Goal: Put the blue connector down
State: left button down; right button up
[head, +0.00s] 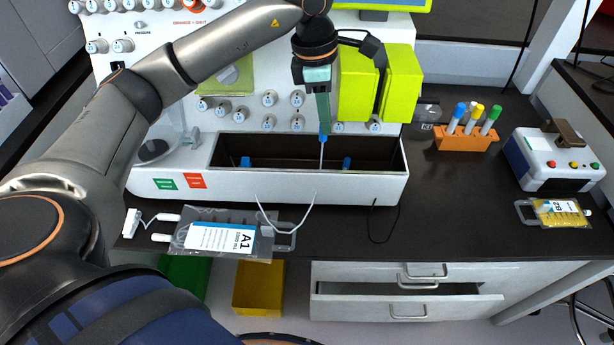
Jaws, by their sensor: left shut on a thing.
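The blue connector (323,138) is at the tip of my left gripper (323,120), which points down over the dark trough (290,148) at the front of the white machine. The gripper is shut on the connector. A thin pale tube hangs from it into the trough. Two other blue pieces stand in the trough, one on the left (246,162) and one on the right (347,163). My right gripper is not in view.
A clear bag labelled A1 (220,238) lies on the dark counter in front of the machine. A white tube loops over the trough's front wall. An orange rack (466,142) with coloured tubes, a white device (556,160) and a yellow bag (560,213) are at right. The counter's middle right is clear.

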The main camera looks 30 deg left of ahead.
pick_arm(q)
jog(key=w+a+n+y, duration=0.2)
jog(key=a+n, duration=0.3)
jog(key=n, duration=0.9)
jog(key=shift+t, duration=0.5)
jog(key=f, duration=1.7)
jog(key=shift+w+a+f, duration=0.15)
jog(key=shift+a+f, duration=0.05)
jog(key=shift+f, duration=0.05)
jog(key=c, duration=0.8)
grip_release()
jog(key=shift+r, duration=0.15)
jog(key=r, duration=0.4)
jog(key=s+r, duration=0.1)
jog(key=r, duration=0.7)
jog(key=shift+s+d, duration=0.1)
jog(key=shift+s, duration=0.3)
